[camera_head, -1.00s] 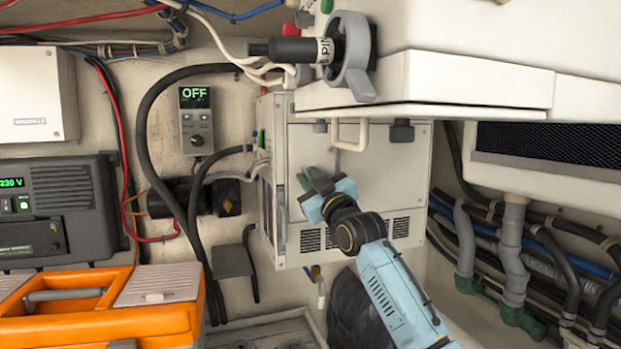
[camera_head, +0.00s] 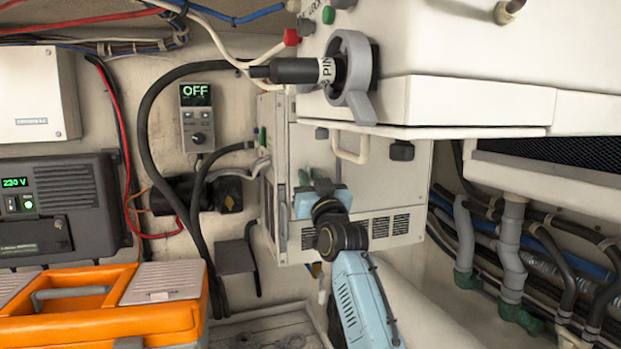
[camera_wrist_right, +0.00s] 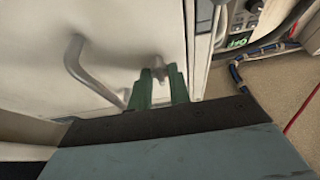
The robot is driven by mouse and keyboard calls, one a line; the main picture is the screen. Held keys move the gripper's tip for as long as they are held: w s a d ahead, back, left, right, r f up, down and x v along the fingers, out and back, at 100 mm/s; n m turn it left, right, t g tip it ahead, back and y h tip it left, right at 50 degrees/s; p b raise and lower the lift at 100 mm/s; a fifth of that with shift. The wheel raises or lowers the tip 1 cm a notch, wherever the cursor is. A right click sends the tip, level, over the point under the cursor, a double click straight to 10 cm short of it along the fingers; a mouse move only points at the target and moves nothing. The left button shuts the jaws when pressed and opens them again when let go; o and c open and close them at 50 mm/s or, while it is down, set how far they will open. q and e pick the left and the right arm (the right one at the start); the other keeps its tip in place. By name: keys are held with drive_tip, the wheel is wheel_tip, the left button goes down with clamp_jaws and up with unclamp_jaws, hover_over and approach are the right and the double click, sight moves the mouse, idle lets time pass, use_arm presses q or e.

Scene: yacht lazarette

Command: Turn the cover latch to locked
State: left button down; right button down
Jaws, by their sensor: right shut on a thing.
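The white unit's front cover (camera_head: 385,185) faces me under the overhanging box, with a bent handle (camera_head: 352,150) at its top. My right gripper (camera_head: 313,176) is at the left part of this cover, its green fingers pointing up and away. In the right wrist view, the two green fingers (camera_wrist_right: 159,86) are closed around a small grey latch (camera_wrist_right: 155,66) on the cover. The curved handle (camera_wrist_right: 88,78) is to their left, apart from them. The latch's lever is mostly hidden between the fingers, and I cannot read its position. My left gripper is not in view.
A grey lever clamp (camera_head: 350,75) with a black pin hangs on the box above the cover. A control panel reading OFF (camera_head: 196,118) is on the wall at left. An orange toolbox (camera_head: 110,318) stands at lower left. Hoses and pipes (camera_head: 512,250) fill the right.

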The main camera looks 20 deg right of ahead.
drive_tip(key=c, duration=1.3)
unclamp_jaws()
drive_tip(key=b+v, duration=0.3)
drive_tip(key=v, duration=1)
drive_tip(key=shift+s+f, duration=0.1)
drive_tip(key=shift+s, duration=0.05)
